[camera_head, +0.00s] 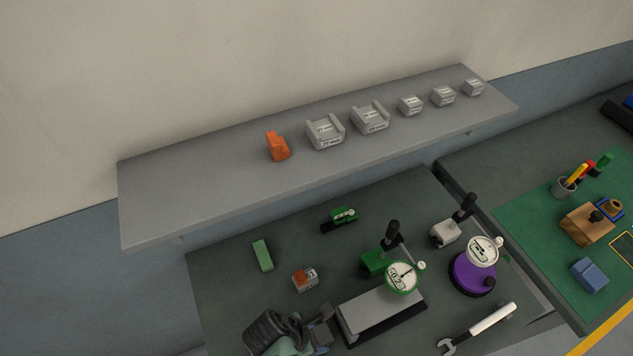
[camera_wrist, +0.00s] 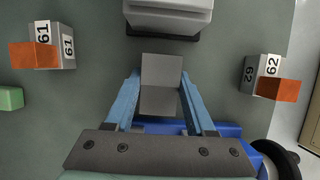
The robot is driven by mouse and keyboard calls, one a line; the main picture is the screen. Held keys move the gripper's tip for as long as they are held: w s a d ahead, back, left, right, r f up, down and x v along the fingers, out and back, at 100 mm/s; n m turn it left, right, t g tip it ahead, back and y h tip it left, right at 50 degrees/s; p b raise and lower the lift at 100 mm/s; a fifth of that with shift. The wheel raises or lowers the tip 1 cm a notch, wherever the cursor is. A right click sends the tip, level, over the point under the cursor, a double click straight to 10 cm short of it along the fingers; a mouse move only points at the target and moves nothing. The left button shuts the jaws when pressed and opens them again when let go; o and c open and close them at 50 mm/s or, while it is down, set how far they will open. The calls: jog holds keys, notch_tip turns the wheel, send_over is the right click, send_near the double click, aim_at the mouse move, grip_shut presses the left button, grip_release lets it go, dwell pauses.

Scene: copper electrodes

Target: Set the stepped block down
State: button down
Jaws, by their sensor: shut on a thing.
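The stepped block (camera_wrist: 161,72) is plain grey, with a step line across its middle. In the wrist view it sits between the two blue fingers of my gripper (camera_wrist: 160,85), which are shut on its sides. In the head view my gripper (camera_head: 321,331) is low over the dark bench, just left of the grey plate of the dial gauge stand (camera_head: 375,311). The block cannot be made out clearly there, as my arm covers it. I cannot tell whether its underside touches the bench.
A grey-orange block marked 61 (camera_wrist: 68,48) lies left, another marked 62 (camera_wrist: 262,73) right. A green bar (camera_head: 262,255) lies behind. The stand's plate (camera_wrist: 168,15) is close ahead. A blue item (camera_wrist: 225,130) is beneath. The shelf (camera_head: 200,195) holds several blocks.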

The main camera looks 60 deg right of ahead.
jog(key=shift+f, duration=0.25)
jog(key=shift+f, duration=0.2)
jog(key=shift+c, duration=1.2)
grip_release()
jog(key=v, duration=1.2)
jog(key=shift+r, duration=0.2)
